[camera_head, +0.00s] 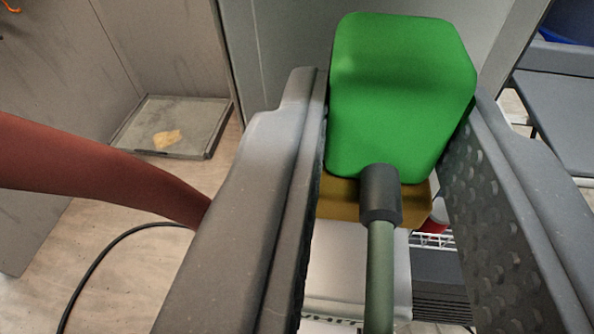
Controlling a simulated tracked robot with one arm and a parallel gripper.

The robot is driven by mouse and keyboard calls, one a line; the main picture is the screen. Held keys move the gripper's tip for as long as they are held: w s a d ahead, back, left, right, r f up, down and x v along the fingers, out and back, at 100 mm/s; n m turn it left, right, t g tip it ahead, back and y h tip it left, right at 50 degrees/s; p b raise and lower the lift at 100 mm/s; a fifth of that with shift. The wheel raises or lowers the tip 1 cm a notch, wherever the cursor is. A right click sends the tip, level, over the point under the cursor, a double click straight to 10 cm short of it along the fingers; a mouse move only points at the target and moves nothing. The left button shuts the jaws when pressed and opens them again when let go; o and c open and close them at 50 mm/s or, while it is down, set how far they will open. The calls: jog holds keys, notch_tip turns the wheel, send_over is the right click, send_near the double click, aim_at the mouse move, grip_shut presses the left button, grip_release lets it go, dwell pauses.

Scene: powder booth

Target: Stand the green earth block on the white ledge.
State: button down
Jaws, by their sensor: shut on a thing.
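The green earth block (400,85) is between the two fingers of my gripper (398,110), which is shut on it. The block looks upright, with rounded corners. A white surface (345,265) shows below it, between the fingers, with part of some lettering at its lower edge; it looks like the white ledge. A brown-ochre thing (340,200) shows directly under the block's lower edge. I cannot tell whether the block touches it. A green rod with a dark cap (381,195) stands in front and hides part of the block's lower edge and the white surface.
A reddish-brown curved arm-like thing (90,170) reaches in from the left. A grey tray (175,125) with a yellowish patch lies on the floor at the back left. A black cable (100,262) runs across the floor. A red item (436,217) and white wire rack show beside the right finger.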

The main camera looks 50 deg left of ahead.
aim_at(356, 223)
notch_tip(356, 223, down, 4)
jog(key=shift+a+r+b, duration=0.1)
jog(key=shift+a+b, duration=0.05)
jog(key=shift+b, duration=0.85)
jog(key=shift+r, duration=0.1)
jog(key=c, duration=1.1)
grip_release()
jog(key=p+v, duration=0.3)
jog(key=v, duration=0.9)
jog(key=shift+s, duration=0.1)
